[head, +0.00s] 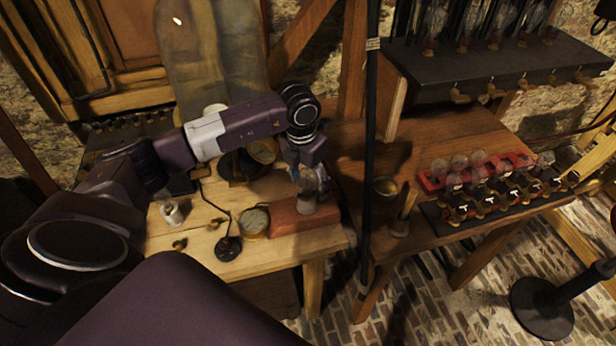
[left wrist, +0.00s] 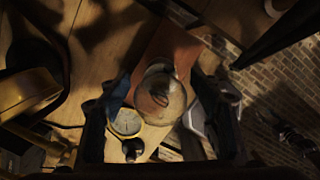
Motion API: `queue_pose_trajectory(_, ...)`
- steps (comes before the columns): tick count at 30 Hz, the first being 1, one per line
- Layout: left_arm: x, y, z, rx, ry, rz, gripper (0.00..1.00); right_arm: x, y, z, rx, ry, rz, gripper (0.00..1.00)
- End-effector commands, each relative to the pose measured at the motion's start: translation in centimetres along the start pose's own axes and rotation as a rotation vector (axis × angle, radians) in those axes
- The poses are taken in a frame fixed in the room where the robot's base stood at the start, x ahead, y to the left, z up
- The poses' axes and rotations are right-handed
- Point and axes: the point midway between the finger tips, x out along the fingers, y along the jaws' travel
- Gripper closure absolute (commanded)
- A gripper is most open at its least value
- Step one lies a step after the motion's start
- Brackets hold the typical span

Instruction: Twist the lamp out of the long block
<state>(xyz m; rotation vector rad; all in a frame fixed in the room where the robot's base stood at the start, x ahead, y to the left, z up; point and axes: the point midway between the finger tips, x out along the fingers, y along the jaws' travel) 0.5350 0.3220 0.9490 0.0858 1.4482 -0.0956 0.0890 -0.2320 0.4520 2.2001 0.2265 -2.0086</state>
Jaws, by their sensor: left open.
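The lamp (head: 307,200) is a clear glass bulb that stands on the long reddish-brown block (head: 284,221) near the front right of the light wooden table. In the left wrist view its round glass (left wrist: 160,92) sits between my fingers, with the block (left wrist: 178,45) behind it. My left gripper (head: 306,176) points down over the lamp from above. It is open, with one finger on each side of the glass. I cannot tell whether either finger touches it. The lamp's base is hidden behind the glass in the wrist view. My right gripper is not in view.
A round dial (head: 254,222) lies just left of the block, with a small black device (head: 229,248) in front of it. A black pole (head: 371,150) stands right of the table. A red rack (head: 430,182) with several bulbs is on the right-hand table.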

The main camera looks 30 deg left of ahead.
Motion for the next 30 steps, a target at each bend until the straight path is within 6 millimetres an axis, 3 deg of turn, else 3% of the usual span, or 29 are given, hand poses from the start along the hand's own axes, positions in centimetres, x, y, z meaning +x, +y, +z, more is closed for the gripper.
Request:
queue_pose_trajectory(4, 0.01, 0.00, -0.01, 0.000, 0.000, 0.000, 0.43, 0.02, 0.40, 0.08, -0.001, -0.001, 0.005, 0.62)
queue_pose_trajectory(18, -0.03, 0.02, 0.00, 0.000, 0.000, 0.000, 0.94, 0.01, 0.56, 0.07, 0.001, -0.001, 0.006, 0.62)
queue_pose_trajectory(26, -0.06, 0.02, 0.02, -0.004, 0.000, 0.001, 0.97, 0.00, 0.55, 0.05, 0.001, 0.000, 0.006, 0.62)
queue_pose_trajectory(30, -0.09, 0.04, -0.02, -0.101, 0.000, 0.014, 0.97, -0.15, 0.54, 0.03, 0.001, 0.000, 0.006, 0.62)
